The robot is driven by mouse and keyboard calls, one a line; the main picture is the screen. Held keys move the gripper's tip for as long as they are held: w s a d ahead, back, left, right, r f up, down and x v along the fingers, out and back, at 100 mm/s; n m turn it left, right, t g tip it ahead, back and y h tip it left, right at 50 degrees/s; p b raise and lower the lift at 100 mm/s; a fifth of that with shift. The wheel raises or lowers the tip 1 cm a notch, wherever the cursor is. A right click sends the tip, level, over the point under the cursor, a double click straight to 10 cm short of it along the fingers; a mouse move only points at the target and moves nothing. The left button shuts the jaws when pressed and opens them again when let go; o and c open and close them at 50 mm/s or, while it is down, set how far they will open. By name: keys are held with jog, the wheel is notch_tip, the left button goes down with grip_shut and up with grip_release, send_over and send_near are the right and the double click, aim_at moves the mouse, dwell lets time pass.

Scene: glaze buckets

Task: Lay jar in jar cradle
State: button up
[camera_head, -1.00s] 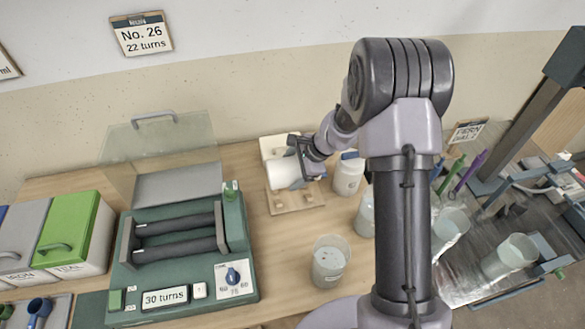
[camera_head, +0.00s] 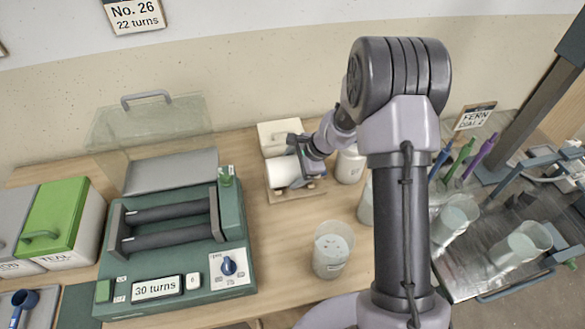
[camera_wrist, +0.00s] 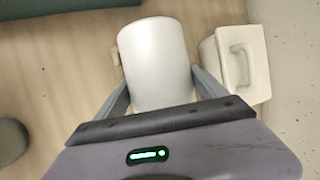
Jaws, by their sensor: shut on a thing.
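A white cylindrical jar (camera_head: 282,173) lies on its side in my gripper (camera_head: 303,168), at the back of the bench. It also fills the middle of the wrist view (camera_wrist: 155,62), with one finger on each side. The wooden jar cradle (camera_head: 303,193) is directly below the jar, mostly hidden by it. A small piece of pale wood shows beside the jar in the wrist view. The jar is at or just above the cradle; I cannot tell whether it touches.
A white lidded box (camera_head: 278,137) stands close behind the jar. A white jar (camera_head: 350,166) stands to the right, a translucent bucket (camera_head: 332,252) in front. A green roller machine (camera_head: 175,250) with a raised clear cover is on the left.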

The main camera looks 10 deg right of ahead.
jog(key=o, duration=1.8)
jog(key=shift+r, duration=0.1)
jog(key=shift+s, duration=0.1)
jog(key=p+v, duration=0.6)
jog(key=v, duration=1.1)
jog(key=s+a+r+n+b, duration=0.3)
jog(key=s+a+r+n, duration=0.4)
jog(key=r, duration=0.3)
jog(key=s+a+r+n+h, duration=0.1)
jog(key=s+n, duration=0.1)
jog(key=s, duration=0.4)
jog(key=s+r+n+t+b, duration=0.1)
jog(key=s+n, duration=0.1)
jog(key=s, duration=0.3)
jog(key=s+a+r+n+t+h+b, duration=0.1)
jog(key=s, duration=0.5)
jog(key=shift+s+a+r+n+h, duration=0.3)
jog(key=shift+s+a+r+n, duration=0.05)
jog(key=shift+n, duration=0.05)
